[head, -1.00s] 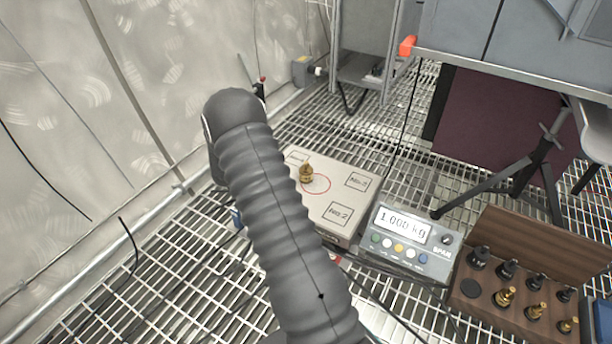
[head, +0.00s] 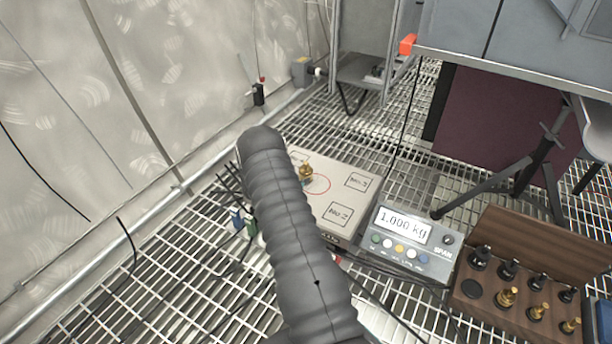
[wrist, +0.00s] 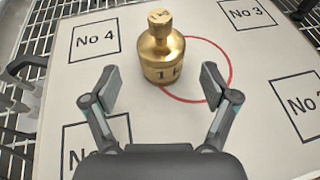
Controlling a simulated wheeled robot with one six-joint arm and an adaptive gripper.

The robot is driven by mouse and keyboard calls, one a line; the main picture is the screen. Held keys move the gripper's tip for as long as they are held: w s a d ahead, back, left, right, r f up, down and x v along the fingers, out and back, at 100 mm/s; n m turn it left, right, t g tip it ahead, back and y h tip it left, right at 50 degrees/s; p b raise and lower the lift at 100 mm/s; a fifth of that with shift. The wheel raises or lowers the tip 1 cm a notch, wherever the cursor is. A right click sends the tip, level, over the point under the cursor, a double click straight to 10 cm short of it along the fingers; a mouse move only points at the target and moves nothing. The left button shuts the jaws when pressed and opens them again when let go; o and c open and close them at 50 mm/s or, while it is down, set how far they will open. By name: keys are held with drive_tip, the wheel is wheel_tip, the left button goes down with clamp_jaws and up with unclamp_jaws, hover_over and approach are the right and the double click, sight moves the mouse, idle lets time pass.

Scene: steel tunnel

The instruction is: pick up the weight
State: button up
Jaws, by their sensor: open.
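The brass weight (wrist: 161,55) stands upright on the pale top of the scale platform (wrist: 262,75), partly over the edge of a red circle. In the head view the weight (head: 305,173) shows just right of my arm. My gripper (wrist: 158,88) is open in the wrist view. Its two fingers are spread on either side of the weight's near lower part, with gaps on both sides, and nothing is held. In the head view my arm hides the gripper and the platform's left part.
The scale display (head: 402,226) reads 1.000 kg. A wooden case (head: 520,305) with several dark and brass weights is at the lower right. A tripod (head: 540,165) stands behind it. Cables and small connectors (head: 240,222) lie left of my arm on the grating.

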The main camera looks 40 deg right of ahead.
sight(301, 174)
drive_tip(key=shift+b+x, duration=0.3)
drive_tip(key=shift+x, duration=2.4)
drive_tip(key=shift+s, duration=0.1)
clamp_jaws()
drive_tip(key=shift+r, duration=0.15)
